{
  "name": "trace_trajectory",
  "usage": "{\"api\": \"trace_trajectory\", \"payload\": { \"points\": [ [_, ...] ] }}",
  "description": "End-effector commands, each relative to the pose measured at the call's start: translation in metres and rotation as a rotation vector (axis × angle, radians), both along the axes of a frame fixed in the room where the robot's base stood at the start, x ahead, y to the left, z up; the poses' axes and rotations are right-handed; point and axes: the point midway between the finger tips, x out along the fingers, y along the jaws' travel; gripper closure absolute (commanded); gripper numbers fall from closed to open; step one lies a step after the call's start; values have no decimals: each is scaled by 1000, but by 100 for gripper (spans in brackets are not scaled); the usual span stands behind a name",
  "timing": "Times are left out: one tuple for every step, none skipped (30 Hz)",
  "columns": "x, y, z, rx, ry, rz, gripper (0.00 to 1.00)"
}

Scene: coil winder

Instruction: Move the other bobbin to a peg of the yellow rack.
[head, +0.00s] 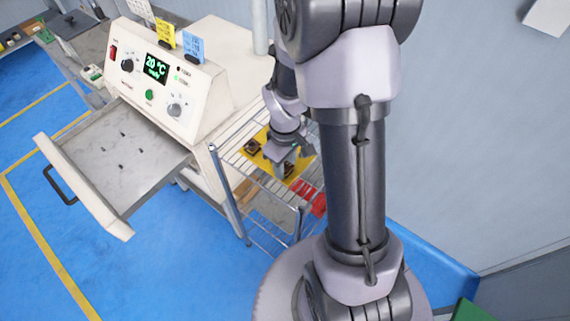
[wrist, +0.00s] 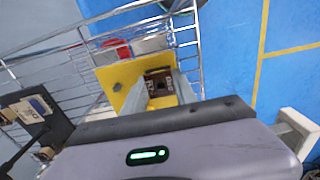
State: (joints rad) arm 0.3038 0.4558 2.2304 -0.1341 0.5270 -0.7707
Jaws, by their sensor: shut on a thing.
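The yellow rack (head: 270,158) lies on a wire shelf; it also shows in the wrist view (wrist: 130,98). One dark brown bobbin (head: 253,147) sits at the rack's left side in the head view. My gripper (head: 284,170) points down over the rack's right part. In the wrist view its two fingers (wrist: 160,95) are closed on a dark brown bobbin (wrist: 158,84), which is over or on the rack. I cannot tell whether that bobbin is on a peg. My gripper's body hides part of the rack in the wrist view.
The wire shelf (head: 232,150) has metal posts around the rack. A red object (head: 312,200) is close by on the shelf. The cream machine (head: 150,75) stands left, with an open drawer (head: 120,165) that has several small pegs. Blue floor is open at the lower left.

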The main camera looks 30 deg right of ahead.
Motion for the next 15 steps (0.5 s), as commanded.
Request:
{"api": "trace_trajectory", "payload": {
  "points": [
    [0, 0, -2, 0, 0, 0, 64],
    [0, 0, -1, 0, 0, 0, 59],
    [0, 0, 0, 0, 0, 0, 51],
    [0, 0, 0, 0, 0, 0, 45],
    [0, 0, 0, 0, 0, 0, 41],
    [0, 0, 0, 0, 0, 0, 41],
    [0, 0, 0, 0, 0, 0, 41],
    [0, 0, 0, 0, 0, 0, 41],
    [0, 0, 0, 0, 0, 0, 41],
    [0, 0, 0, 0, 0, 0, 41],
    [0, 0, 0, 0, 0, 0, 41],
    [0, 0, 0, 0, 0, 0, 41],
    [0, 0, 0, 0, 0, 0, 41],
    [0, 0, 1, 0, 0, 0, 41],
    [0, 0, 4, 0, -1, 0, 41]
  ]
}}
